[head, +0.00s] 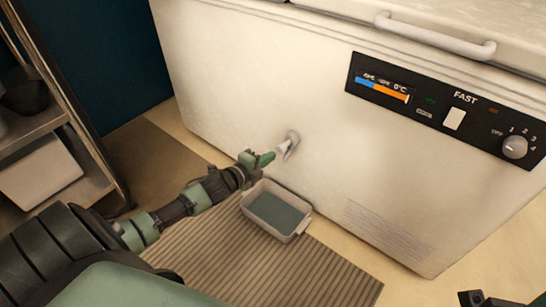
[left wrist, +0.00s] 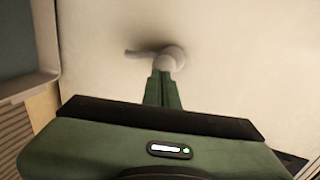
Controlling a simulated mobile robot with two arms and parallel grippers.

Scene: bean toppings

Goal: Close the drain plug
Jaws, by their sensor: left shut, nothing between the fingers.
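The drain plug (head: 291,142) is a pale grey fitting low on the front of the white chest freezer (head: 240,85). A small whitish part of it points toward my left gripper (head: 268,158). In the left wrist view the plug (left wrist: 172,57) shows as a round knob with a lever-like arm to the left. My left gripper (left wrist: 163,78) is shut and empty, its green fingertips right at the plug. I cannot tell whether they touch it. A dark piece of my right arm (head: 478,298) shows at the bottom right corner; its fingers cannot be made out.
A grey tray (head: 304,229) holding liquid stands on the ribbed mat (head: 240,265) below the plug. A metal shelf (head: 75,125) with a white bin (head: 40,172) stands at the left. The freezer has a control panel (head: 440,105) and a lid handle (head: 435,37).

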